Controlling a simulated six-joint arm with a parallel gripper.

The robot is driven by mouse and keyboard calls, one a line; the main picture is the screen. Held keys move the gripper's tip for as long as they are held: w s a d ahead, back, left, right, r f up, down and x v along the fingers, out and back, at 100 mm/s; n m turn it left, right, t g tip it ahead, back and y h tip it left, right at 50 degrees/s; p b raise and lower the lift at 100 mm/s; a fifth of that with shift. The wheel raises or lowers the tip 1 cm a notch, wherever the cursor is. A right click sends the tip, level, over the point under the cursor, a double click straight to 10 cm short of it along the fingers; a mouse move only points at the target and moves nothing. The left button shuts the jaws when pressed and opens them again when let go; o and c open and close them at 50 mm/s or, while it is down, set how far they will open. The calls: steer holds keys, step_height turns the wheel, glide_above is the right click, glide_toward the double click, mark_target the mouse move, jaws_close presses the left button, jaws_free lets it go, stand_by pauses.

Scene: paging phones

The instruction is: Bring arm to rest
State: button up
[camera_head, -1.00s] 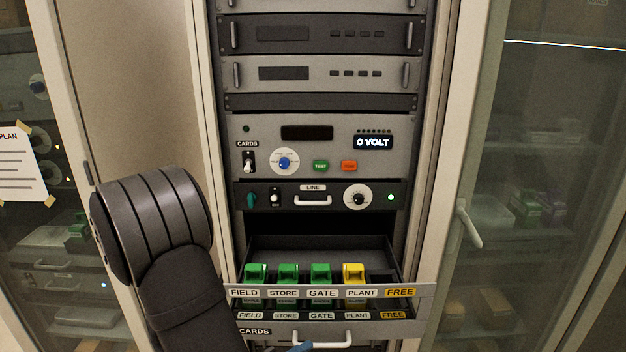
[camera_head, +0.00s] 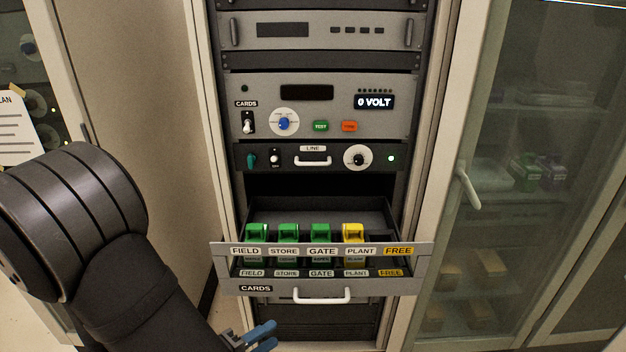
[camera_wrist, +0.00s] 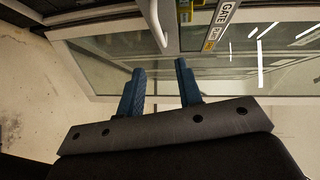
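My gripper (camera_head: 262,335) is at the bottom of the head view, below and left of the card drawer's white handle (camera_head: 322,295). In the wrist view its two blue fingers (camera_wrist: 158,85) stand apart with nothing between them. The drawer (camera_head: 228,268) is pulled out of the rack. It holds three green cards (camera_head: 288,234) in the FIELD, STORE and GATE slots and a yellow card (camera_head: 353,234) in the PLANT slot. The FREE slot is empty. The drawer handle also shows at the top of the wrist view (camera_wrist: 156,22), apart from the fingers.
Above the drawer are a LINE panel (camera_head: 240,158) with a lit green lamp and a panel reading 0 VOLT (camera_head: 374,102). Glass-doored cabinets (camera_head: 545,110) flank the rack. The right door's handle (camera_head: 467,190) sticks out. Bare floor (camera_head: 232,312) shows left of the rack.

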mark_target(317, 303)
steer(key=x, duration=1.5)
steer(key=shift+d, duration=0.25)
steer(key=shift+w+d, duration=0.15)
steer(key=shift+w, duration=0.3)
stand_by(0.3)
steer(key=shift+s+a, duration=0.2)
steer(key=shift+s, duration=0.2)
steer(key=v, duration=0.9)
steer(key=shift+s+a, duration=0.15)
steer(key=shift+a, duration=0.1)
steer(key=shift+d, duration=0.1)
